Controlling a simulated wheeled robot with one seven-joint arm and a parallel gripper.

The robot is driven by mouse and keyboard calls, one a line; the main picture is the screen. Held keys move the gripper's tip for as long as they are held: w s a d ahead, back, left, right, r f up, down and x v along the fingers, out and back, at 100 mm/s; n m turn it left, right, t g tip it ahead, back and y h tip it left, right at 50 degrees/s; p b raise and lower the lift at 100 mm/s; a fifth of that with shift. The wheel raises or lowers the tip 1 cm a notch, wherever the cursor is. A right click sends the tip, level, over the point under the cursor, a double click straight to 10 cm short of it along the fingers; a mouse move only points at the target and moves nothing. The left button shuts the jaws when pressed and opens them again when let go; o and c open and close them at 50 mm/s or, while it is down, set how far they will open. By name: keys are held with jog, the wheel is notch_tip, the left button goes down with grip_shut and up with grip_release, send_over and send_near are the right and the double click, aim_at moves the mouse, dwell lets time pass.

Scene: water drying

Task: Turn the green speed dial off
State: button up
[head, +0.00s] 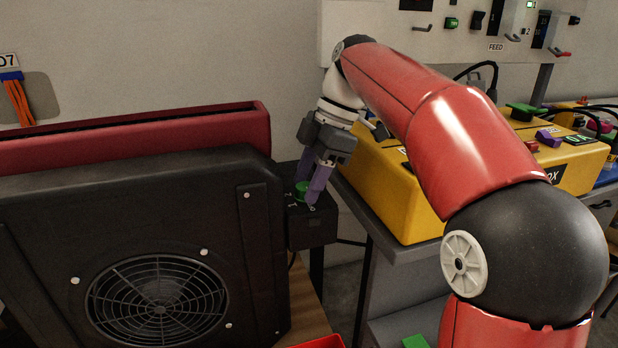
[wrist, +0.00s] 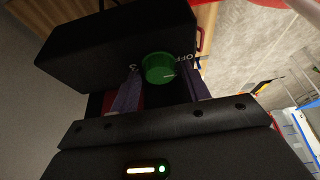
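The green speed dial (wrist: 159,68) sits on a black control box (wrist: 100,48). White lettering beside it in the wrist view reads "OFF", partly covered. In the head view the dial (head: 302,188) is on top of the box (head: 312,228), at the right side of the black fan unit (head: 150,250). My gripper (head: 315,192) points down at the dial with its purple fingers. In the wrist view my gripper (wrist: 160,88) has its fingers apart, one on each side of the dial. I cannot tell whether they touch it. The dial's white mark points toward the lettering side.
A yellow box (head: 390,190) stands on a grey bench to the right, close to my gripper. A red panel (head: 130,140) rises behind the fan unit. A wall panel with switches (head: 470,30) is above.

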jog(key=shift+o, duration=0.6)
jog(key=p+v, duration=0.1)
jog(key=v, duration=0.6)
jog(key=shift+d+r+p, duration=0.2)
jog(key=shift+r+p, duration=0.1)
jog(key=shift+r, duration=0.05)
